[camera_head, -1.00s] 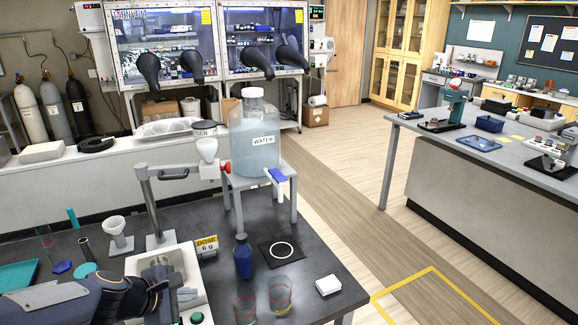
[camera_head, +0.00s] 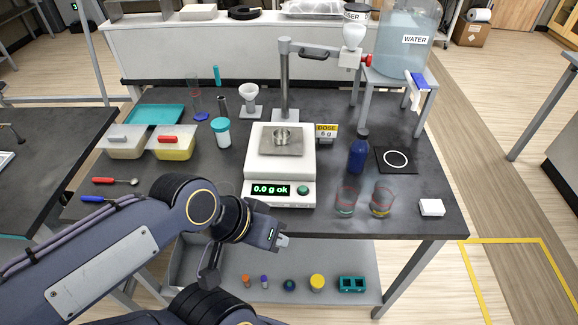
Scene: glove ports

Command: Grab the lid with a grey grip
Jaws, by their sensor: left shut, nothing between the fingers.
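The lid with a grey grip (camera_head: 120,137) sits on a clear, squarish container (camera_head: 124,152) with pale contents, at the left of the dark table. Beside it on the right, a lid with a red grip (camera_head: 167,139) sits on a container with yellow contents (camera_head: 174,154). My left gripper (camera_head: 284,241) is shut and empty. It shows in front of the table's front edge, below the scale and well to the right of the grey-grip lid. My right gripper is not in view.
A scale (camera_head: 281,165) reading "0.0 g ok" stands mid-table. A teal tray (camera_head: 155,114) lies behind the containers. Red (camera_head: 103,181) and blue (camera_head: 93,199) handled utensils lie in front of them. Glasses, a blue bottle (camera_head: 358,156) and a water tank (camera_head: 407,45) are at the right.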

